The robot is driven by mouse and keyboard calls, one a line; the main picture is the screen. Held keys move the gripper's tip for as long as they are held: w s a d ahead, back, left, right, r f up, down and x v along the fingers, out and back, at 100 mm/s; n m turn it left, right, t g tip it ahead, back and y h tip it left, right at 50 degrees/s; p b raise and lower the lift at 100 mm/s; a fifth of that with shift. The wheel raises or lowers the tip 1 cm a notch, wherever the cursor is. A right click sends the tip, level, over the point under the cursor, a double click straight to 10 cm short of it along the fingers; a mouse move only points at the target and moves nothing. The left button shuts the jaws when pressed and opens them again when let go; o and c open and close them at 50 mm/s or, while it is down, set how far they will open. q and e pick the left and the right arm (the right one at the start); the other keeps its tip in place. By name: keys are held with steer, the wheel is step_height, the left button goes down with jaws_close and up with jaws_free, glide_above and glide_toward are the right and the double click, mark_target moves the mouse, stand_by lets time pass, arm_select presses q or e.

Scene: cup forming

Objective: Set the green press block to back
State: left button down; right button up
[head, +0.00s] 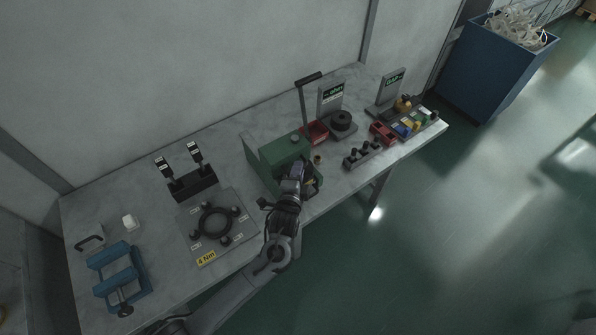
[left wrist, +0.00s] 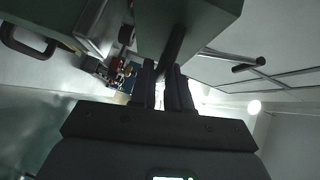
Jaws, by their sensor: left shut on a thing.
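The green press block (head: 279,152) stands on the grey bench near its front edge, with a tall dark lever rising at its back right. My left gripper (head: 297,166) is at the front of the block, and my wrist hides part of that face. In the left wrist view the green body (left wrist: 190,18) fills the top. A dark rod (left wrist: 173,48) runs down from it to the two dark fingers (left wrist: 162,88), which are shut on it. Its exact grip is hard to see. My right gripper is in neither view.
A grey plate with a dark ring (head: 215,222) and a blue clamp (head: 122,278) are on the left of the bench (head: 235,130). A red bin (head: 317,132), a black round weight (head: 341,119) and small coloured bins (head: 408,124) stand to the right.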

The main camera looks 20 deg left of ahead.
mark_target(276, 146)
arm_select(q)
steer(key=w+a, duration=0.2)
steer(key=a, duration=0.1)
steer(key=w+a, duration=0.2)
steer(key=a, duration=0.1)
steer(key=w+a, duration=0.2)
steer(key=a, duration=0.2)
steer(key=shift+w, duration=0.25)
steer(key=shift+w+a, duration=0.15)
steer(key=shift+a, duration=0.05)
steer(key=shift+f, duration=0.15)
steer(key=shift+a, duration=0.1)
steer(key=c, duration=1.3)
jaws_free()
steer(key=shift+o, duration=0.7)
steer(key=shift+w+a, duration=0.1)
